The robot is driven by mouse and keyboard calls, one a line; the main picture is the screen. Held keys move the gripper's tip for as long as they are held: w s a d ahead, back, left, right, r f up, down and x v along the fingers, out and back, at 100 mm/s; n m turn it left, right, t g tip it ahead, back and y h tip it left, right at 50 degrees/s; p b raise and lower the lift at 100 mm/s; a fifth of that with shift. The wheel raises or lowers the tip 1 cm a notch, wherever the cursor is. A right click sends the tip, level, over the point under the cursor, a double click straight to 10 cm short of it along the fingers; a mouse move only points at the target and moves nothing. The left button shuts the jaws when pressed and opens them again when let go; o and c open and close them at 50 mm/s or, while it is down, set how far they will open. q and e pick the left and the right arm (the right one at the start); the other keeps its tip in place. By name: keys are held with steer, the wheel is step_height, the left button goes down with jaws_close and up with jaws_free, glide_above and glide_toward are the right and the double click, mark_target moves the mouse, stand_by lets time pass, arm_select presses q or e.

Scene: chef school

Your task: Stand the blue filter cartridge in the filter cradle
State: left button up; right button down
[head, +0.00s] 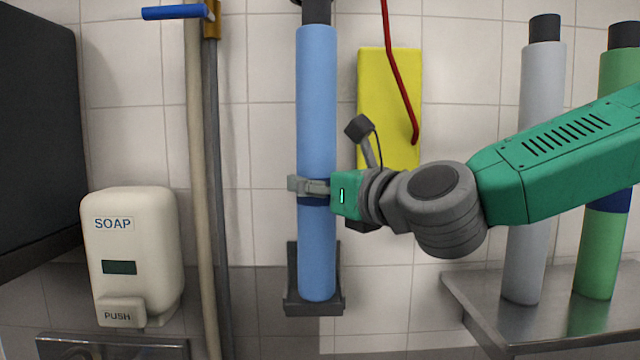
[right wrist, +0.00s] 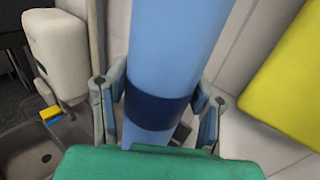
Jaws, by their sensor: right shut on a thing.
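The blue filter cartridge (head: 317,110) is a tall light-blue cylinder with a dark cap at its top and a dark-blue band. It stands upright in the head view, its lower end in front of the dark filter cradle (head: 332,270) on the wall; I cannot tell whether it rests on the cradle's base. My right gripper (head: 308,187) is shut on the cartridge at the band. In the right wrist view the cartridge (right wrist: 176,45) passes between the two fingers, and its ends are out of frame. My left gripper is not in view.
A grey cylinder (head: 535,170) and a green one (head: 603,250) stand on a metal shelf (head: 480,305) at the right. A soap dispenser (head: 130,250) and long poles (head: 205,200) are at the left. A yellow panel (head: 400,100) is behind my right wrist.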

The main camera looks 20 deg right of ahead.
steer(key=shift+r+x, duration=0.25)
steer(key=shift+x, duration=0.95)
arm_select(q)
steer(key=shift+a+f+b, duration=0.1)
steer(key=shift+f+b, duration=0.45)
steer(key=shift+b, duration=0.05)
arm_select(e)
steer(key=shift+d+f, duration=0.6)
steer(key=shift+f, duration=0.2)
steer(key=c, duration=0.6)
jaws_free()
steer(key=shift+s+a, duration=0.1)
steer(key=shift+a, duration=0.05)
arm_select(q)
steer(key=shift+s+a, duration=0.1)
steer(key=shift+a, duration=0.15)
arm_select(e)
steer(key=v, duration=1.1)
steer(key=shift+s+a+f, duration=0.1)
steer(key=shift+s+a, duration=0.05)
steer(key=shift+s, duration=0.3)
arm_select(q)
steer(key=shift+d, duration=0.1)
